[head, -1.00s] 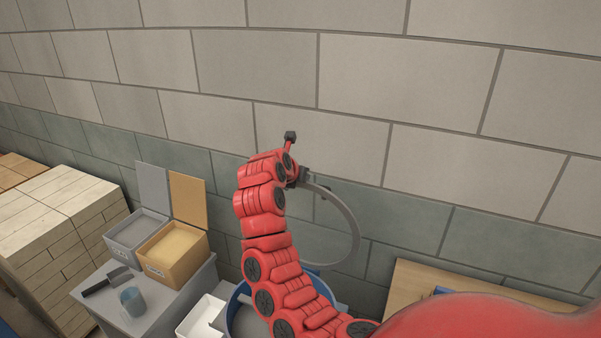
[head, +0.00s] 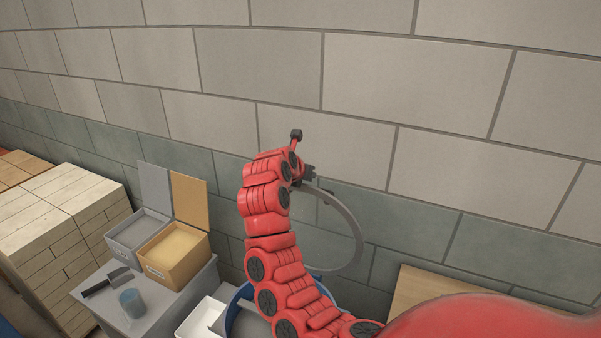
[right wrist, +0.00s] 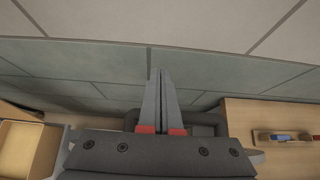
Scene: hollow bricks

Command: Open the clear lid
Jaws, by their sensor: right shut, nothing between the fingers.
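The clear lid is a see-through disc with a grey rim (head: 357,232). In the head view it stands raised and steeply tilted above a blue round container (head: 236,312), in front of the wall. My right gripper (head: 309,172) is by the upper left part of the rim; I cannot tell whether it touches it. In the right wrist view the fingers of my right gripper (right wrist: 161,76) are together with nothing between them. My red arm hides part of the lid and most of the container. My left gripper is not in view.
A grey bench (head: 177,306) at left holds a grey open box (head: 133,232), a tan open box (head: 176,255), a blue cup (head: 132,302) and a trowel (head: 108,283). A white tray (head: 200,318) sits beside the container. A wooden surface (head: 420,287) lies at right. The block wall (head: 400,80) is behind.

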